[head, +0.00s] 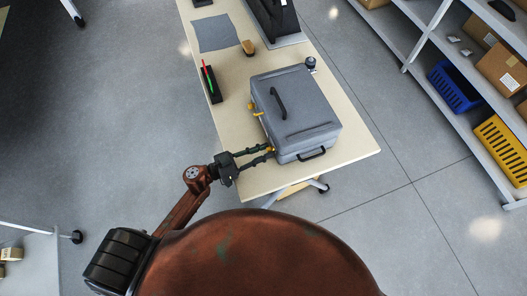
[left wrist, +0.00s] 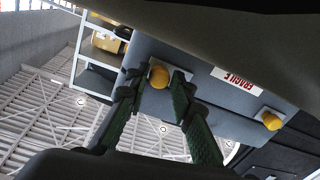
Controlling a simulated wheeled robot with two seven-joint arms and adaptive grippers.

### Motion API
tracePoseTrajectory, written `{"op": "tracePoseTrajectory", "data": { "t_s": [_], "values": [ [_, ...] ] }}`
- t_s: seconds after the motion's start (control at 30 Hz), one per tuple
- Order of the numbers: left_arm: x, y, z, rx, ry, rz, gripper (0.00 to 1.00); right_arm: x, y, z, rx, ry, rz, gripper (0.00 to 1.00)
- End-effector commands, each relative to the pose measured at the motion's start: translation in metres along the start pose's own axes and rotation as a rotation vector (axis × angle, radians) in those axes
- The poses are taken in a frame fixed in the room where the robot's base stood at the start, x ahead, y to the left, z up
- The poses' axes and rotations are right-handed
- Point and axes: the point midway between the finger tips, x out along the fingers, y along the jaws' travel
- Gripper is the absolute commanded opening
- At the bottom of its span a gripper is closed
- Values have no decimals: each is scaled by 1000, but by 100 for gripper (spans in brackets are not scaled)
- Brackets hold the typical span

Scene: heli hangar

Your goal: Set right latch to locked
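A grey hard case (head: 292,100) lies closed on the table. Two yellow latches are on its left side: a far latch (head: 255,113) and a near latch (head: 271,149), likely the right latch. My left gripper (head: 267,152) reaches the near latch. In the left wrist view the left gripper (left wrist: 155,82) has its green-black fingers apart, one on each side of a yellow latch (left wrist: 159,76). Contact cannot be told. The other latch (left wrist: 271,121) is to the right there, clear of the fingers. My right gripper is not in view.
The case has a FRAGILE label (left wrist: 236,78) between the latches. A shelf with a blue crate (head: 453,87) stands right.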

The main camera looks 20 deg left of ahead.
Motion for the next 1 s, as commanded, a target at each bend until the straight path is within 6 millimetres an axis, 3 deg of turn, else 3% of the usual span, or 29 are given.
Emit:
{"op": "tracePoseTrajectory", "data": {
  "t_s": [0.3, 0.73, 1.0],
  "values": [
    [0, 0, 0, 0, 0, 0, 0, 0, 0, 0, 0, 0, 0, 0],
    [0, -2, -1, 1, -1, 0, 0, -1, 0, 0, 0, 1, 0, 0],
    [2, -33, -6, 1, -2, -1, 0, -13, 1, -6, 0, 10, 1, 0]
  ]
}}
